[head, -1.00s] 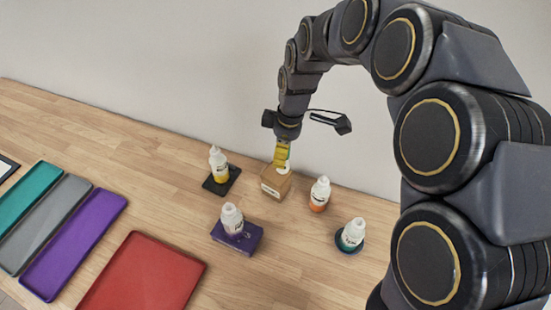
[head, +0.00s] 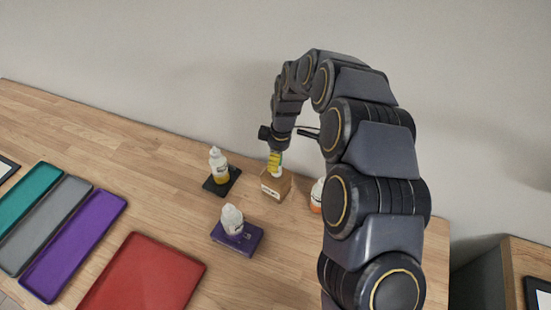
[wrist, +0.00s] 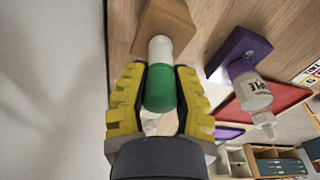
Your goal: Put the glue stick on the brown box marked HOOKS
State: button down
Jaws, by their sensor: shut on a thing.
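My gripper (head: 275,160) points down over the brown box (head: 275,186), with its yellow fingers closed around the glue stick. In the wrist view, the glue stick (wrist: 161,88) shows a green part between the fingers (wrist: 160,98) and a white part toward the brown box (wrist: 166,24). The white end overlaps the box in that view; I cannot tell if it touches the top. In the head view, the glue stick is mostly hidden by the fingers. The box has a pale label on its front, too small to read.
A white bottle (head: 217,160) stands on a black pad left of the box. Another bottle (head: 232,217) stands on a purple box (head: 238,240) in front. An orange-and-white bottle (head: 316,196) is to the right, partly behind my arm. Trays, including a red one (head: 145,280), lie at left.

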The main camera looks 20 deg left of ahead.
jog(key=shift+f, duration=0.15)
jog(key=c, duration=0.9)
grip_release()
jog(key=shift+c, duration=0.2)
jog(key=r, duration=0.4)
jog(key=d+r, duration=0.1)
jog(key=r, duration=0.7)
jog(key=shift+w+d+r, duration=0.1)
jog(key=shift+d, duration=0.15)
